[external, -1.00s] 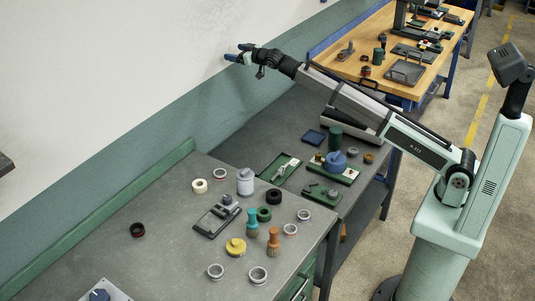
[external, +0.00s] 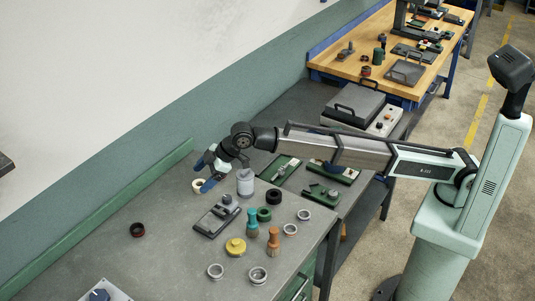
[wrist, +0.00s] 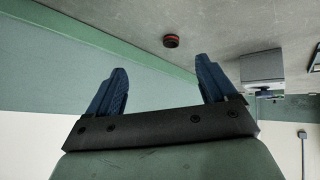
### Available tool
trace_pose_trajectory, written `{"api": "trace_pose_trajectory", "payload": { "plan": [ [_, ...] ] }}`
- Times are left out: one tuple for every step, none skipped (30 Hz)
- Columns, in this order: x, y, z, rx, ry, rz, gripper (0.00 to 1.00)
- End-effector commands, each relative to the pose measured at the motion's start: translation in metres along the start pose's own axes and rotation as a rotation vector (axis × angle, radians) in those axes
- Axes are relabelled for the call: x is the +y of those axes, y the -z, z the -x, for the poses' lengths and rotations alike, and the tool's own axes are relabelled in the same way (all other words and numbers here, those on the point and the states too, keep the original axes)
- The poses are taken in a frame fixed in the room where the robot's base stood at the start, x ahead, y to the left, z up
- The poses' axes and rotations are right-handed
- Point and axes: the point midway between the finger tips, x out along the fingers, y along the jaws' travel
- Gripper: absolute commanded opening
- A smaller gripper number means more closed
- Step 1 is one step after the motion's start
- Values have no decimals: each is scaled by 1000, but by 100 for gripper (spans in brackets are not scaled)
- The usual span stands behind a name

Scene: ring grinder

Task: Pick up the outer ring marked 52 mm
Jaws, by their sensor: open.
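Several rings lie on the grey bench; their markings are too small to read, so I cannot tell which is 52 mm. A cream ring (external: 198,186) lies beside my gripper (external: 203,176), partly hidden by a finger. A dark ring with red (external: 137,230) lies apart at the left and also shows in the wrist view (wrist: 171,41). Pale metal rings (external: 215,271), (external: 258,275), (external: 290,230), (external: 304,214) lie at the front and right. Black (external: 273,196) and green (external: 264,214) rings lie mid-bench. My gripper is open and empty, its blue fingers apart in the wrist view (wrist: 161,65).
A grey cylinder (external: 245,182) stands close right of my gripper. A dark fixture (external: 217,217), a yellow knobbed piece (external: 236,247) and two brushes (external: 252,223), (external: 273,241) stand mid-bench. A box with a blue knob (external: 100,295) is at the front left. The bench's left part is mostly clear.

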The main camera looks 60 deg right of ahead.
Motion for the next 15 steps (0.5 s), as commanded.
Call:
{"api": "trace_pose_trajectory", "payload": {
  "plan": [
    [-38,3,-3,-35,53,27,85],
    [-59,2,-3,-56,83,41,85],
    [-84,1,-3,-85,121,59,85],
    [-102,0,-3,-105,148,72,85],
    [-119,-1,-2,-125,174,85,85],
    [-140,-3,-1,-150,206,100,85],
    [-154,-4,0,-168,227,112,85],
    [-167,-6,1,-185,247,122,85],
    [-182,-8,3,-203,271,134,85],
    [-192,-9,4,-216,285,143,85],
    [-200,-10,5,-227,298,150,85],
    [-209,-12,7,-239,312,157,85],
    [-215,-13,8,-246,321,162,85],
    [-219,-14,9,-252,328,166,85],
    [-223,-15,9,-258,334,169,85]
  ]
}}
